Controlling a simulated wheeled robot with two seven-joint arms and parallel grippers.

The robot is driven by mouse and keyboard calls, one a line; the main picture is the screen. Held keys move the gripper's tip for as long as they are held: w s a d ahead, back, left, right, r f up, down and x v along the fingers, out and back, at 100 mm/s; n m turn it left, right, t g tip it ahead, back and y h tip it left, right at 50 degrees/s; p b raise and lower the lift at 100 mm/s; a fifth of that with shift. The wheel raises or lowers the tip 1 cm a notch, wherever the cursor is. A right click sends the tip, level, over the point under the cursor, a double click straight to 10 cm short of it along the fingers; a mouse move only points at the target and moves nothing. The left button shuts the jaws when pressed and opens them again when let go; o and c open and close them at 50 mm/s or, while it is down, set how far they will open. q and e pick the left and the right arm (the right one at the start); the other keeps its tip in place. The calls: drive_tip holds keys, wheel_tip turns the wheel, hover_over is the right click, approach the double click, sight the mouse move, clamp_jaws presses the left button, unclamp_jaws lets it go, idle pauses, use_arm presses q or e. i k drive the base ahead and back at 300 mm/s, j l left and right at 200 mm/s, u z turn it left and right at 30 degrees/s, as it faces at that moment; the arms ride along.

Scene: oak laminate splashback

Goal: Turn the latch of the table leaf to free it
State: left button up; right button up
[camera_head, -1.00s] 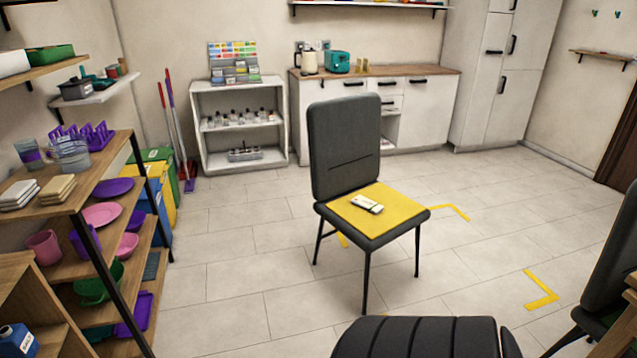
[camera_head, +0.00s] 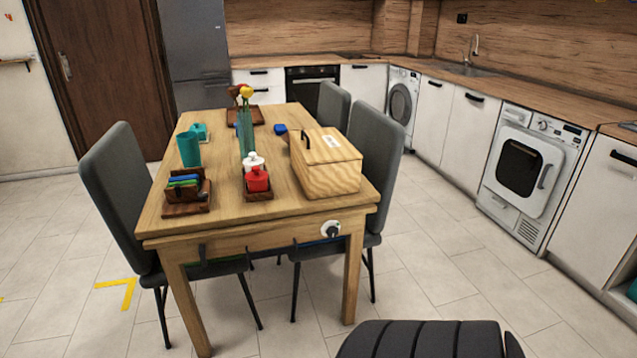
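A wooden table (camera_head: 222,217) stands ahead, a little left of the middle. On its near apron, toward the right corner, is a round white plate with a dark knob, the latch (camera_head: 331,229). A seam runs along the table's near edge, above the apron. Neither of my grippers is in view, so I cannot see whether they hold anything.
On the table stand a wooden box (camera_head: 328,178), red and white jars, a vase with flowers, a teal cup (camera_head: 188,150) and a small caddy. Grey chairs (camera_head: 118,190) flank the table. Counters and a washing machine line the right.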

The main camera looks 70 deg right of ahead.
sight(202, 248)
drive_tip(key=z, duration=1.4)
